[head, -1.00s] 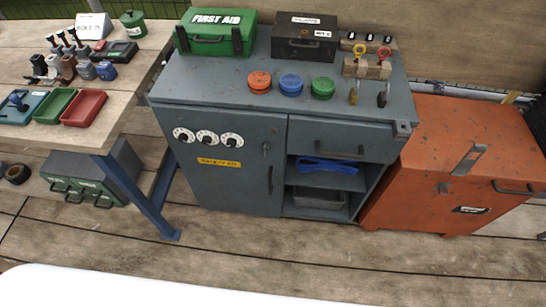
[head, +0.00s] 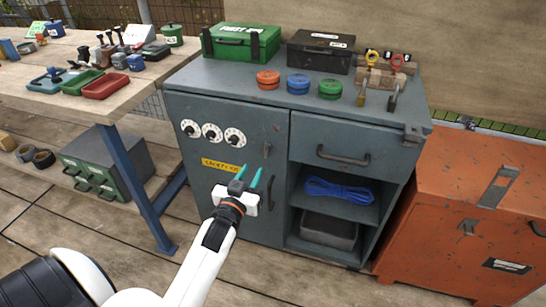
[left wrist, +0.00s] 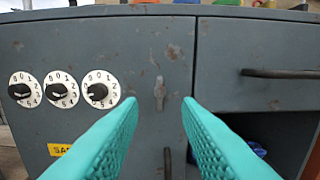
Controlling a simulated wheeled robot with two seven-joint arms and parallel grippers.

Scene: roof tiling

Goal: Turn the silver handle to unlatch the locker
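The grey locker door (head: 215,170) is closed on the left of the grey cabinet. A small silver handle (head: 267,150) stands upright on its right side; it also shows in the left wrist view (left wrist: 160,93), seen between and just beyond the fingertips. Below it is a dark vertical pull (head: 270,192), partly seen between the fingers (left wrist: 167,162). My left gripper (head: 250,172), with teal fingers, is open and empty in front of the door, apart from the handle. Three white dials (head: 211,133) and a yellow label sit to the left. My right gripper is not in view.
A drawer (head: 345,148) and open shelves with a blue cable (head: 338,190) are right of the door. An orange cabinet (head: 460,220) stands further right. A wooden workbench (head: 60,105) with a blue leg is at the left. Floor in front is clear.

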